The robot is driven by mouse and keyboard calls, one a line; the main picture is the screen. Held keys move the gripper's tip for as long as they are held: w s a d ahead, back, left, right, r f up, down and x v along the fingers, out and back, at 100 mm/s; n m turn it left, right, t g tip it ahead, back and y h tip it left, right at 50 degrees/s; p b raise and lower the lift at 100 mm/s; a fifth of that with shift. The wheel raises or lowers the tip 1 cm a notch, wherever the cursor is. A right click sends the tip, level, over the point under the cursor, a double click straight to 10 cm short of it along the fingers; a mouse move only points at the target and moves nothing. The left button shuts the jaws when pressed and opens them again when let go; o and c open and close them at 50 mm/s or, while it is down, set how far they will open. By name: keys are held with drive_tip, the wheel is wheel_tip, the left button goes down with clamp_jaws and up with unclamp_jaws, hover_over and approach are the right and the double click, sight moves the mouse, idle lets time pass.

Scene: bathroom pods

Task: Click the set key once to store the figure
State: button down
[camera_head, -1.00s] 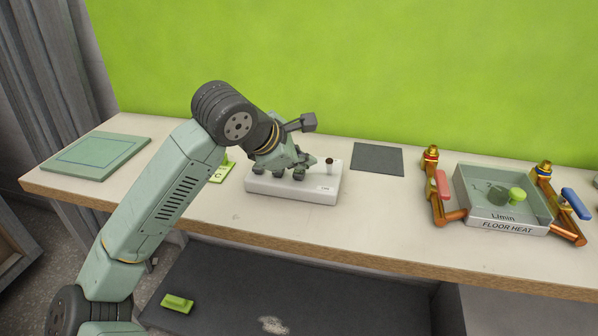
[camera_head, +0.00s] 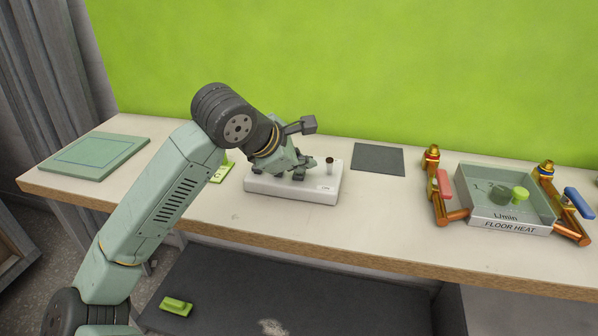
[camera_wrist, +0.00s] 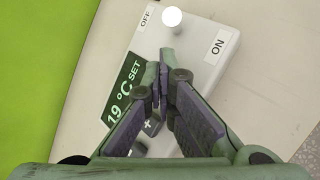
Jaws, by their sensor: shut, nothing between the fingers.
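The white control box (camera_head: 270,187) sits on the counter below my gripper. In the wrist view the white box (camera_wrist: 205,62) carries a dark green display (camera_wrist: 124,92) reading 19 °C with the word SET beside it. A plus key (camera_wrist: 151,127) shows partly between my fingers. My gripper (camera_wrist: 163,58) is shut and empty, its fingertips over the box beside the word SET. It also shows above the box in the head view (camera_head: 307,163). The set key itself is not clearly seen; my fingers cover part of the box. I cannot tell whether the tips touch it.
A short upright post (camera_head: 329,166) stands at the box's right end, near the OFF and ON labels. A dark square mat (camera_head: 378,158) lies to the right. A grey tray with pipes and valves (camera_head: 505,213) is farther right, and a green board (camera_head: 97,156) lies left.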

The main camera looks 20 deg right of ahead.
sight(302, 175)
idle(0.3)
drive_tip(key=shift+r+p, duration=0.35)
drive_tip(key=shift+r, duration=0.6)
drive_tip(key=shift+r, duration=0.1)
drive_tip(key=shift+r+p, duration=1.15)
drive_tip(key=shift+r, duration=1.25)
